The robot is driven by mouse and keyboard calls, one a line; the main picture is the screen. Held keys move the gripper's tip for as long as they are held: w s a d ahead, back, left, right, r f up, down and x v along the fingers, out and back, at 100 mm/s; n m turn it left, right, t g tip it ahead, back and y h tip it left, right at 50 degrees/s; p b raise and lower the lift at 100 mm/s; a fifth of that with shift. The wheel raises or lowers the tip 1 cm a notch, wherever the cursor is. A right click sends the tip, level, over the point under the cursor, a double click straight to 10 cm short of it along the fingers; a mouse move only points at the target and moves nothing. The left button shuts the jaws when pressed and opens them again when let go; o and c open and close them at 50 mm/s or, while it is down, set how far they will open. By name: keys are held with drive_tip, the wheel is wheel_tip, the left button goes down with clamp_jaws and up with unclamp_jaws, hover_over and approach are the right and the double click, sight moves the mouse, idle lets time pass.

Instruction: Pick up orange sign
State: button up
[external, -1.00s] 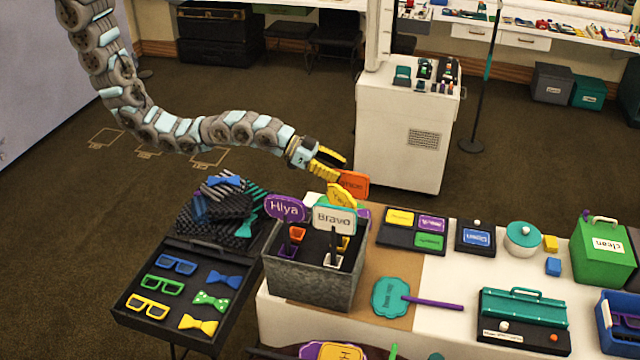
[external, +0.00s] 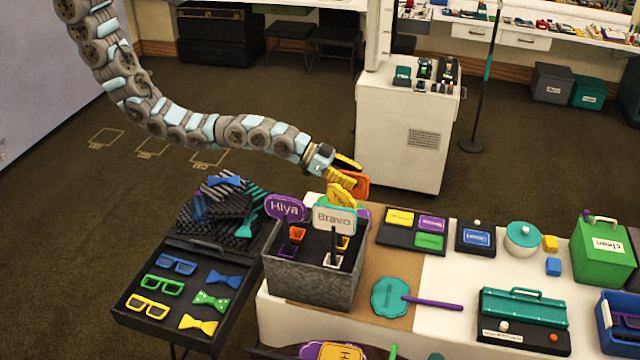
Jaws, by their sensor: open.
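The orange sign (external: 361,185) stands at the back of a grey metal box (external: 318,287) among other signs. Its left part is hidden behind my gripper and the yellow sign. My gripper (external: 357,173) is open, its yellow fingers at the upper left edge of the orange sign. I cannot tell whether the fingers touch it or lie around it. The yellow sign (external: 341,195) is just below the fingers. The purple "Hiya" sign (external: 286,207) and the white "Bravo" sign (external: 334,219) stand in front in the same box.
A teal sign with a purple handle (external: 390,298) lies on the table right of the box. A black stand with glasses and bow ties (external: 176,297) is at left. A white cabinet (external: 407,135) stands behind the gripper. Floor between cabinet and table is free.

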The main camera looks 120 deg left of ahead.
clamp_jaws()
idle(0.3)
